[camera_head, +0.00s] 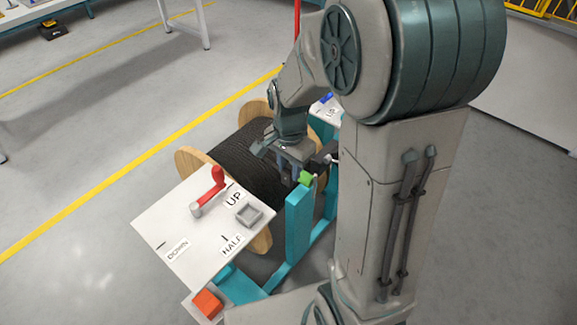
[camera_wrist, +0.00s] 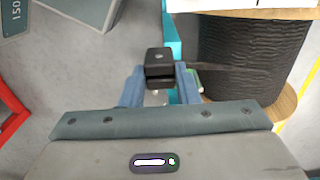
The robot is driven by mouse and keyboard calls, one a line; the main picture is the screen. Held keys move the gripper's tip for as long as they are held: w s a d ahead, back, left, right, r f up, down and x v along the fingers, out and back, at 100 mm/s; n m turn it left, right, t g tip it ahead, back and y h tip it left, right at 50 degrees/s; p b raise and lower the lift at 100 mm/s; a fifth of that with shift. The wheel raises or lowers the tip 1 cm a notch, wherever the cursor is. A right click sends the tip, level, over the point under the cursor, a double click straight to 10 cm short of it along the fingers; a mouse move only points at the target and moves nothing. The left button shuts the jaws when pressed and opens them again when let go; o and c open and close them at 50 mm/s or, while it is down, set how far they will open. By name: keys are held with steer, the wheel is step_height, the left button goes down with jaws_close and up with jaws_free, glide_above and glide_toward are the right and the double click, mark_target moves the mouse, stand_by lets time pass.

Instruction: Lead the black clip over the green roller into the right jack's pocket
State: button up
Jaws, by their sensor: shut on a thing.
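My gripper (camera_wrist: 159,78) is shut on the black clip (camera_wrist: 158,62), which sits between its blue fingers in the wrist view. A dark cable runs from the clip rightward to the reel. In the head view my gripper (camera_head: 290,168) is beside the reel, close to the green roller (camera_head: 306,178) on top of a teal post. In the wrist view the green roller (camera_wrist: 196,80) is mostly hidden behind the right finger. A grey square pocket (camera_head: 257,218) is on the near jack's white panel (camera_head: 190,225). I cannot tell which jack is the right one.
The wooden reel (camera_head: 193,160) wound with black cable (camera_head: 240,160) stands between the jacks. A red crank lever (camera_head: 210,192) rises from the near panel, among UP, HALF and DOWN labels. An orange block (camera_head: 207,303) is at the front. Floor to the left is clear.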

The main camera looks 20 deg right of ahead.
mark_target(289, 169)
steer(key=shift+r+p, duration=1.75)
steer(key=shift+r, duration=0.55)
steer(key=shift+w, duration=0.1)
